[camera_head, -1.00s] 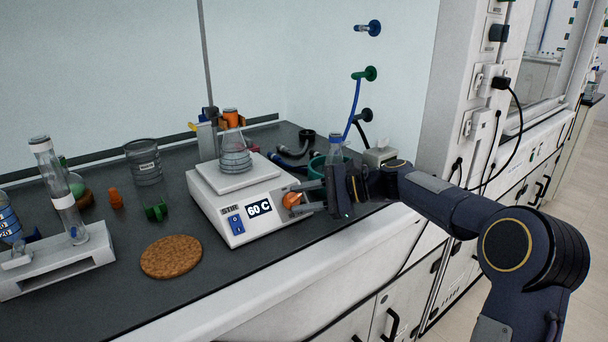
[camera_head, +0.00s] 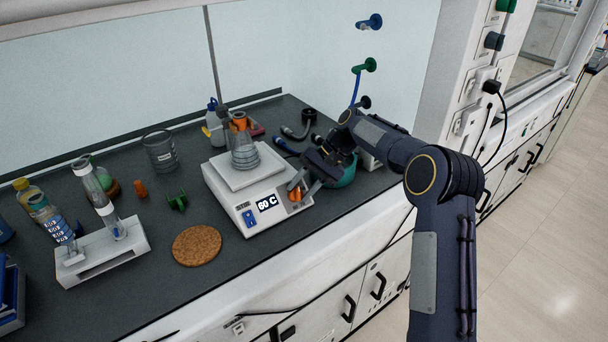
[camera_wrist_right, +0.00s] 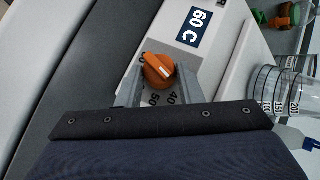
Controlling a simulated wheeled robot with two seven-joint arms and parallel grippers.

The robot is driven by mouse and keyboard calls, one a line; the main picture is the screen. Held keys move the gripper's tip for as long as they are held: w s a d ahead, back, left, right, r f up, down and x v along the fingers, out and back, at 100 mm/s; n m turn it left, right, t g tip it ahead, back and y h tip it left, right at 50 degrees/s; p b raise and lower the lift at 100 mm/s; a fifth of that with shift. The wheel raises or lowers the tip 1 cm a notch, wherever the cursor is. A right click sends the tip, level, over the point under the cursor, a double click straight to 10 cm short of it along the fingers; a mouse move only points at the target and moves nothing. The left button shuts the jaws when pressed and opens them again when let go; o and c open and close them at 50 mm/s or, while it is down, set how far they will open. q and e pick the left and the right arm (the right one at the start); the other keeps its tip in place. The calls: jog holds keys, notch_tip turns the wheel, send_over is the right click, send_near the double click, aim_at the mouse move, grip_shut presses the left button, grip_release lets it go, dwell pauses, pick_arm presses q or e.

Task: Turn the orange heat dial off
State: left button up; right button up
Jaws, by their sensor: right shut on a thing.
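The orange heat dial (camera_head: 295,194) is on the front right of the white hotplate stirrer (camera_head: 228,196), whose display (camera_head: 266,203) reads 60 C. My right gripper (camera_head: 300,185) is at the dial, coming from the right. In the right wrist view the orange dial (camera_wrist_right: 158,70) sits between the two fingers of my right gripper (camera_wrist_right: 157,80), which are shut on it. Scale numbers 40 and 50 show beside the dial. A flask (camera_head: 243,152) stands on the hotplate's top. My left gripper is not in view.
A cork mat (camera_head: 197,245) lies left of the stirrer. A white stand with a tilted glass tube (camera_head: 110,250) is farther left. A beaker (camera_head: 160,152) and a green clip (camera_head: 177,202) stand behind the mat. A green bowl (camera_head: 345,175) is right of the gripper.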

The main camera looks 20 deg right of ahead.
jog(key=shift+a+r+n+g+h+p, duration=0.2)
jog(key=shift+n+g+h+p, duration=0.1)
jog(key=shift+n+h+p, duration=0.65)
jog(key=shift+a+f+n+h+p, duration=0.1)
jog(key=shift+n+h+p, duration=0.6)
jog(key=shift+n+h, duration=0.05)
jog(key=o, duration=1)
jog(key=shift+w, duration=0.1)
jog(key=v, duration=0.7)
jog(key=shift+w+r, duration=0.1)
jog(key=shift+r, duration=0.25)
